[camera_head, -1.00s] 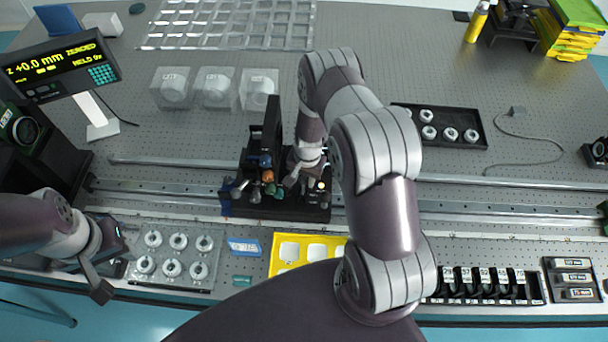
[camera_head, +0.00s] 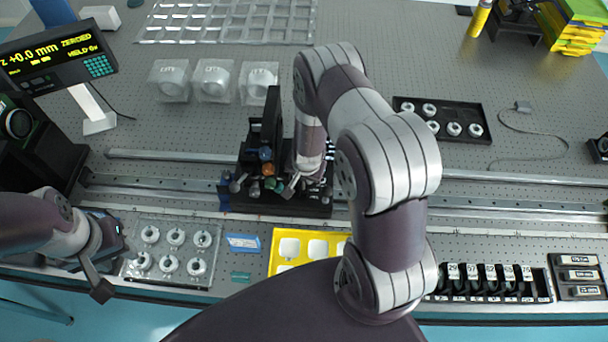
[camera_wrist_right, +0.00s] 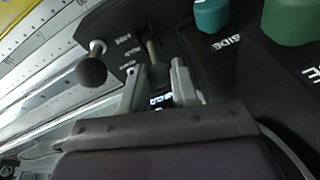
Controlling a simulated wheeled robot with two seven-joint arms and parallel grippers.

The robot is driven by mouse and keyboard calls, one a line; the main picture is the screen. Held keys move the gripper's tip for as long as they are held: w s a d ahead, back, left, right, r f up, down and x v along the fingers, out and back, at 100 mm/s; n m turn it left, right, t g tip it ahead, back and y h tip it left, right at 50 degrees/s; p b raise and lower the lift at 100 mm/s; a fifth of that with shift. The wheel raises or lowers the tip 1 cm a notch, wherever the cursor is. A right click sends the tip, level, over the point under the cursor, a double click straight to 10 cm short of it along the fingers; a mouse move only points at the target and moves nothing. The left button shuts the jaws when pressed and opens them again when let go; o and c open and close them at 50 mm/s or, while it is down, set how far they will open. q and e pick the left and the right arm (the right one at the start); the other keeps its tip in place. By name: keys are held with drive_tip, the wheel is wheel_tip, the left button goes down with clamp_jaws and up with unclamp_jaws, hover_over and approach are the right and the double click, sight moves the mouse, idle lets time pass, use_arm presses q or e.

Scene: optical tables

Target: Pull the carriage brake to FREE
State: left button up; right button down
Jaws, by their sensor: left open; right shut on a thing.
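The black carriage (camera_head: 262,150) sits on the rails in the middle of the table, with several coloured knobs on its front. My right gripper (camera_head: 291,186) is down at its front; the arm partly hides the carriage. In the right wrist view my right gripper (camera_wrist_right: 157,88) is shut around a slim lever (camera_wrist_right: 153,52), with one finger on each side. A second lever with a dark ball knob (camera_wrist_right: 92,72) stands to the left. Small white labels lie beside both, too blurred to read. My left gripper (camera_head: 98,280) is open and empty at the front left.
A display (camera_head: 58,58) reads +0.0 mm, ZEROED and HELD. A tray of round mounts (camera_head: 172,254) and a yellow tray (camera_head: 274,250) lie in front; clear cubes (camera_head: 214,82) stand behind.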

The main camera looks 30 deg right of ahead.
sight(302, 207)
drive_tip(key=s+t+h+b, duration=0.1)
drive_tip(key=t+b, duration=0.1)
drive_tip(key=s+a+f+t+h+b, duration=0.1)
drive_tip(key=t+b, duration=0.1)
drive_tip(key=b, duration=0.1)
drive_tip(key=s+a+t+h+b, duration=0.1)
drive_tip(key=s+t+b, duration=0.1)
drive_tip(key=b, duration=0.1)
drive_tip(key=shift+a+f+t+h, duration=0.25)
drive_tip(key=shift+f+t+h, duration=0.05)
drive_tip(key=shift+f+h, duration=0.1)
drive_tip(key=shift+s+a+t+h+b, duration=0.2)
drive_tip(key=shift+s+t+h+b, duration=0.4)
drive_tip(key=shift+b, duration=0.6)
drive_tip(key=shift+w, duration=0.1)
drive_tip(key=c, duration=1.1)
unclamp_jaws()
drive_tip(key=shift+c, duration=0.2)
drive_tip(key=shift+w+r, duration=0.1)
drive_tip(key=shift+r, duration=0.05)
